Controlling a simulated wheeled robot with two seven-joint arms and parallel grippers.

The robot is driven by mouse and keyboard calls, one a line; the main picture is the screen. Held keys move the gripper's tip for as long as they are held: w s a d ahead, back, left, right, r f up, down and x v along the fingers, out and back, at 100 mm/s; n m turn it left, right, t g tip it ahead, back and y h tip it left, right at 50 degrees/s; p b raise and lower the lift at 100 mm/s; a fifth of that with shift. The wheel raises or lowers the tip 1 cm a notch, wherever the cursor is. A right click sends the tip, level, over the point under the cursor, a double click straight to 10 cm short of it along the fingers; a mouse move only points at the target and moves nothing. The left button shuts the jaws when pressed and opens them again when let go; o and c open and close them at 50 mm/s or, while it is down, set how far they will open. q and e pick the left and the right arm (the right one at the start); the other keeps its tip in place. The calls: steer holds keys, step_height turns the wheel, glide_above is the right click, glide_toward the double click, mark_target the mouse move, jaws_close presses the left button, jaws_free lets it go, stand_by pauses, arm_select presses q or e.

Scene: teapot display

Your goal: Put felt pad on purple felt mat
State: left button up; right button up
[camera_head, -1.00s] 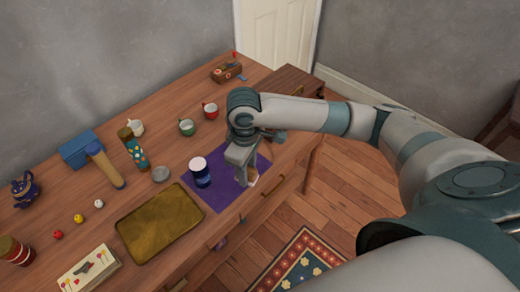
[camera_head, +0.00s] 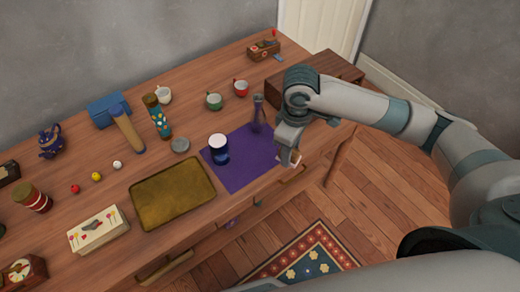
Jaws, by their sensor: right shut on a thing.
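The purple felt mat (camera_head: 238,172) lies flat on the wooden table near its front edge. A dark blue and white cup-like container (camera_head: 219,149) stands upright on it. A slim dark upright object (camera_head: 257,114) stands at the mat's back right. My right gripper (camera_head: 290,162) points down by the mat's right edge, close to the table's front edge. It is shut on a small pale thing, mostly hidden by the fingers; I cannot tell clearly whether this is the felt pad. No other felt pad can be made out. My left gripper is not in view.
A brass-coloured tray (camera_head: 172,194) lies left of the mat, with a small grey round dish (camera_head: 180,145) behind it. Green (camera_head: 214,101) and red (camera_head: 241,88) cups stand behind the mat. A wooden box (camera_head: 318,75) is at the back right.

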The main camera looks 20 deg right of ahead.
steer(key=p, duration=0.2)
glide_above(264, 157)
steer(key=f, duration=0.5)
steer(key=shift+s+f, duration=0.25)
steer(key=shift+w+f, duration=0.2)
steer(key=shift+f+p, duration=0.3)
steer(key=shift+f, duration=1.7)
steer(key=shift+f, duration=0.1)
steer(key=o, duration=1.1)
